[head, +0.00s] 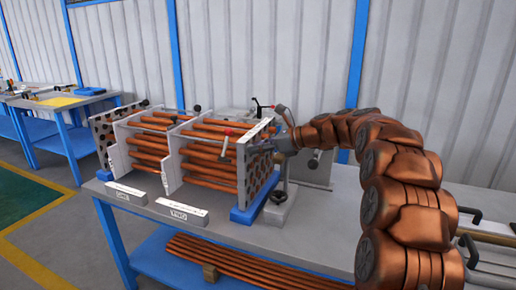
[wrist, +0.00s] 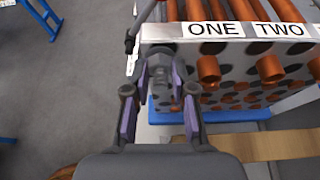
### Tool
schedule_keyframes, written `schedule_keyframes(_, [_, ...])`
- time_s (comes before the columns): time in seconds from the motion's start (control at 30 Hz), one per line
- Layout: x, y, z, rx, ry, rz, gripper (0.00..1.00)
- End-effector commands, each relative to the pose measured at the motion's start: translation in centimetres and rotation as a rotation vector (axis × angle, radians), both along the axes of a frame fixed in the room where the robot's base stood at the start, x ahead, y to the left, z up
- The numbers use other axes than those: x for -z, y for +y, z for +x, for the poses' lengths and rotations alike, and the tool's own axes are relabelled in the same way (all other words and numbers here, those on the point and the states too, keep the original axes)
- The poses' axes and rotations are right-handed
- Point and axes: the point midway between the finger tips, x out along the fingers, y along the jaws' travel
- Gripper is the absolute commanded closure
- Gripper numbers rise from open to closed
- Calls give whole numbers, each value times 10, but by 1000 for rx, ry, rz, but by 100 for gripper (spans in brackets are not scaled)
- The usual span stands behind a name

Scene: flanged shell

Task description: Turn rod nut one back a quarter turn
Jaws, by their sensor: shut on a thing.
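The flanged shell's end plate (head: 258,170) stands upright on the bench, full of holes with copper rods running into it. In the wrist view a white label reading ONE and TWO (wrist: 250,29) lies along the plate's top edge. My gripper (wrist: 161,70) is at the plate's left corner, left of the word ONE. Its two purple-padded fingers are closed on a grey metal piece (wrist: 161,92), apparently rod nut one, partly hidden between them. In the head view my gripper (head: 281,143) meets the plate's upper right side, and the nut is hidden there.
Copper tube ends (wrist: 208,70) stick out of the plate right of my fingers. A blue support (head: 248,213) holds the plate's foot. Loose copper rods (head: 235,258) lie on the lower shelf.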

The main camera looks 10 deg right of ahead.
Motion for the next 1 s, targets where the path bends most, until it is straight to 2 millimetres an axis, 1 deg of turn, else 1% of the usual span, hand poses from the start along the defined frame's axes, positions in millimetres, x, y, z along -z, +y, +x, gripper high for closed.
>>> schedule_keyframes(0.17, [0,1,-1,-2,-17,-14,100])
schedule_keyframes(0.37, [-1,3,-1,-2,-89,-64,100])
schedule_keyframes(1.0, [10,5,-5,-2,-558,-402,100])
